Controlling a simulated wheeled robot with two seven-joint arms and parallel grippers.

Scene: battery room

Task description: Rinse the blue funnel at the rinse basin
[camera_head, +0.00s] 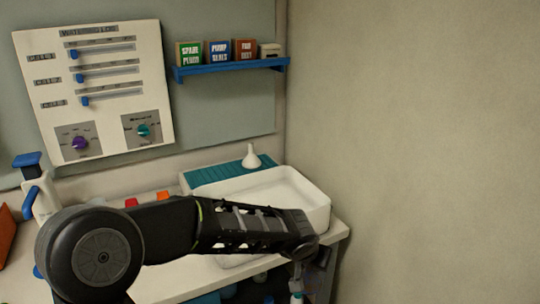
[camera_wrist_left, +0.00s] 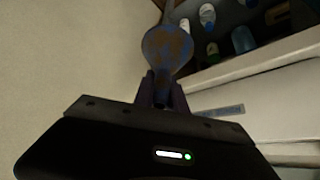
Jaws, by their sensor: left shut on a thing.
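My left gripper (camera_wrist_left: 161,88) is shut on the blue funnel (camera_wrist_left: 166,48), whose round blue surface shows brown stains. In the head view my left arm reaches across the front of the basin, and the left gripper (camera_head: 298,284) hangs at the front right corner of the counter, outside the basin. The funnel is mostly hidden or cut off there. The white rinse basin (camera_head: 318,207) stands on the counter, its front partly hidden behind my arm. My right gripper is not in view.
A white funnel (camera_head: 251,157) stands upright on the teal ribbed mat (camera_head: 215,172) behind the basin. A blue shelf (camera_head: 232,67) with small boxes and a white control panel (camera_head: 95,90) are on the wall. Bottles (camera_wrist_left: 207,15) stand below the counter. A bare wall (camera_head: 420,130) is at right.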

